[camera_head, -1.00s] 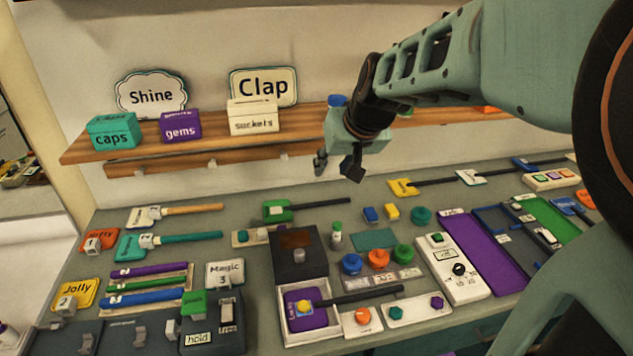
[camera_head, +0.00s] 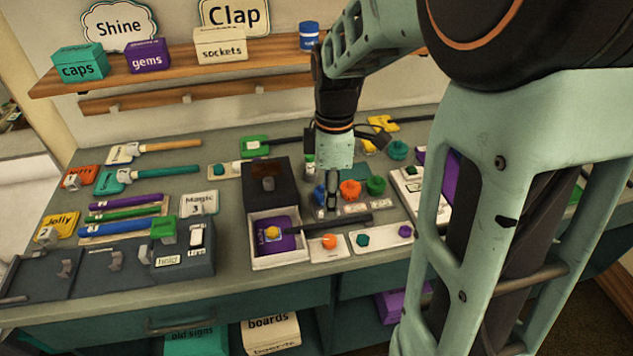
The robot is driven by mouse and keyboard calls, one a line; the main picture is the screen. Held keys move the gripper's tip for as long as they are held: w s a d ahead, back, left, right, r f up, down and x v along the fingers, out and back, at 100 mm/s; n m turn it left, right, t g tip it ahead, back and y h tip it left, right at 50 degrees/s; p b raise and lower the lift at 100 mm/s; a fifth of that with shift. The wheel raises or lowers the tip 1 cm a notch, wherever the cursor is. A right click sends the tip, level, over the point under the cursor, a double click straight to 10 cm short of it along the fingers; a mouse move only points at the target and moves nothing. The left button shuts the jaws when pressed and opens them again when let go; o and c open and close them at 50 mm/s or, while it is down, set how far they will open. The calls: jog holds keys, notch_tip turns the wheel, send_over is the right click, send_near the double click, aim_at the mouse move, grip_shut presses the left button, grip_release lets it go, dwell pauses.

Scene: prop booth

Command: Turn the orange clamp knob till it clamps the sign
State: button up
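A small round orange knob (camera_head: 329,241) sits on a white plate at the front of the bench. A larger lobed orange knob (camera_head: 350,189) stands behind it, between a blue knob (camera_head: 320,194) and a green one (camera_head: 375,186). I cannot tell which is the clamp knob. A purple sign (camera_head: 275,238) with a yellow piece and a dark handle (camera_head: 340,223) lies in a white open box, the handle reaching right past its edge. My gripper (camera_head: 332,206) points down beside the larger orange knob, behind the handle. Its fingers look close together; their gap and any contact are unclear.
A dark raised lid (camera_head: 270,185) stands behind the box. A white plate (camera_head: 380,240) with green and purple knobs is right of the small orange knob. Paddles lie left, and a dark fixture (camera_head: 183,250) stands at front left. The shelf (camera_head: 160,80) is behind.

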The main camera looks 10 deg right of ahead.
aim_at(330, 239)
jog(key=shift+n, duration=0.4)
jog(key=f, duration=0.7)
jog(key=s+f, duration=0.1)
jog(key=f, duration=0.3)
jog(key=shift+f, duration=0.15)
jog(key=shift+s, duration=0.1)
grip_shut()
